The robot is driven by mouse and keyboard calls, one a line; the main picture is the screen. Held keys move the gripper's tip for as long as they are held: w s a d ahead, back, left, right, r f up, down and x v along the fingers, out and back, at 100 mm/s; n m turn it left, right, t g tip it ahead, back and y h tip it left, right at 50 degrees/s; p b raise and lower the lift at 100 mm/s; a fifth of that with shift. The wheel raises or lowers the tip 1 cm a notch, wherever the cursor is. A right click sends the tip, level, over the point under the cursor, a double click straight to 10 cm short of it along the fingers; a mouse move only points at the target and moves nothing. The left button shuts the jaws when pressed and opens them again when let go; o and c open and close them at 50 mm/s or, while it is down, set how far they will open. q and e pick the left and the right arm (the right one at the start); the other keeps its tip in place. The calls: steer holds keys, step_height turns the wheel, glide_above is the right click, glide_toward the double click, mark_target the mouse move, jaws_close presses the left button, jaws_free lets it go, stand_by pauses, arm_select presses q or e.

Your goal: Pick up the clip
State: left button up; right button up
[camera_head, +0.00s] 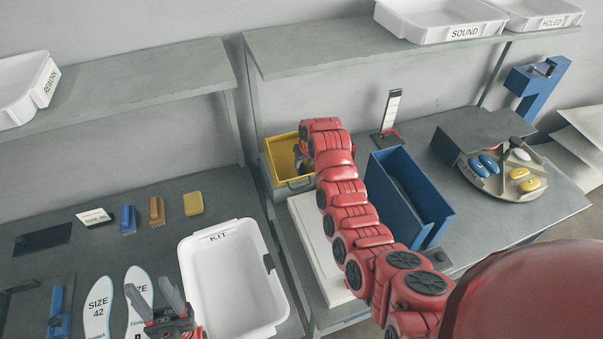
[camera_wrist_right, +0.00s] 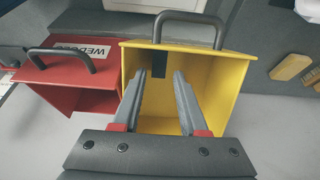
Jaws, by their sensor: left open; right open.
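No part is plainly recognisable as the clip. A small dark piece (camera_wrist_right: 157,68) shows at the inner wall of the yellow bin (camera_wrist_right: 235,62), below its handle, in the right wrist view; I cannot tell whether it is the clip. My right gripper (camera_wrist_right: 160,76) is open over the bin's mouth, with its fingertips to either side of that piece and nothing held. In the head view my right arm partly covers the yellow bin (camera_head: 279,158). My left gripper (camera_head: 149,288) is open and empty beside the white KIT tray (camera_head: 187,272), over the insoles.
A red bin (camera_wrist_right: 75,88) stands beside the yellow one. A blue holder (camera_head: 428,215) and a round carousel (camera_head: 490,183) stand right of my right arm. Blue (camera_head: 128,220) and yellow-brown (camera_head: 157,211) pieces lie on the left bench. Shelves overhang the benches.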

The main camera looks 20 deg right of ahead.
mark_target(302, 168)
steer(key=shift+w+f, duration=0.1)
steer(key=shift+f, duration=0.4)
steer(key=shift+w+f+b, duration=0.3)
steer(key=shift+f+b, duration=0.1)
steer(key=shift+f, duration=0.1)
steer(key=b+x, duration=0.3)
steer(key=x, duration=0.1)
steer(key=shift+w+d, duration=0.1)
steer(key=shift+r, duration=0.1)
jaws_close()
